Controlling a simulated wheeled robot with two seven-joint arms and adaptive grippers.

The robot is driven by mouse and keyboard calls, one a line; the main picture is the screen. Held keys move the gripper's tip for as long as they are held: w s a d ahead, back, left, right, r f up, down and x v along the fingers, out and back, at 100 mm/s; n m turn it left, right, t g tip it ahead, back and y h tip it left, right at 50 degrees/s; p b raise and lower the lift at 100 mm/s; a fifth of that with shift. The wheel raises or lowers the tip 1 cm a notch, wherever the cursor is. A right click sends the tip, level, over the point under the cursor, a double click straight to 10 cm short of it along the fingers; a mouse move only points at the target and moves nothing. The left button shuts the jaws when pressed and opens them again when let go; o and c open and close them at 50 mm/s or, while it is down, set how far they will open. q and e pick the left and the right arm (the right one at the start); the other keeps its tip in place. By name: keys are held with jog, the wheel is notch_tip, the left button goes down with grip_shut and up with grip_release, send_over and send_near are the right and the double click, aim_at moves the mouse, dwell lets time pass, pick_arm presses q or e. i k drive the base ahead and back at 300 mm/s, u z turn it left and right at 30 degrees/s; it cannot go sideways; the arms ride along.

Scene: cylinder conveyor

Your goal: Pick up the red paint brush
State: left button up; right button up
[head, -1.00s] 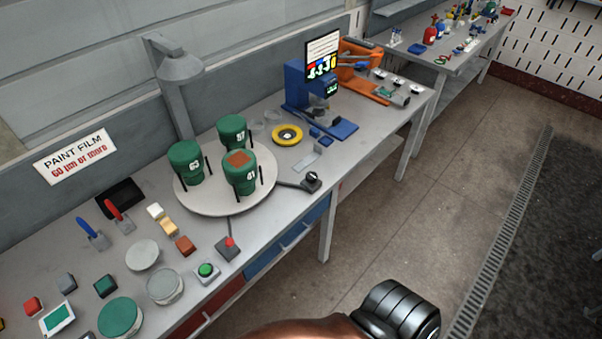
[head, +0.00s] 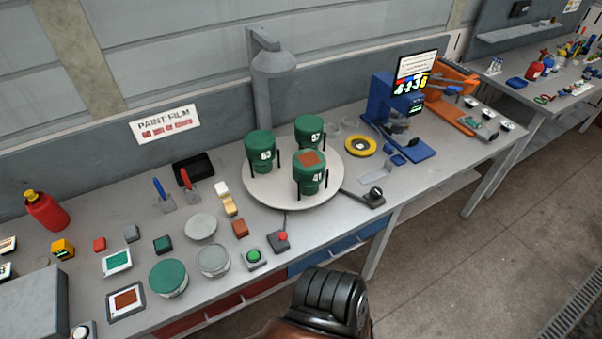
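Nothing holds either brush. A black, ribbed part of my own arm (head: 330,300) shows at the bottom centre, in front of the bench edge and well short of the brushes. No fingertips of either gripper are in view.
A turntable (head: 262,196) carries green cylinders. Several small blocks, paint tins including a green-topped one (head: 168,277), a green button (head: 253,256) and a red-topped control (head: 281,238) lie between the brushes and the front edge. A red bottle (head: 46,210) stands far left.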

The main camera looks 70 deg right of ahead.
aim_at(183, 172)
jog(key=u, duration=0.5)
jog(key=i, duration=1)
jog(key=z, duration=3.05)
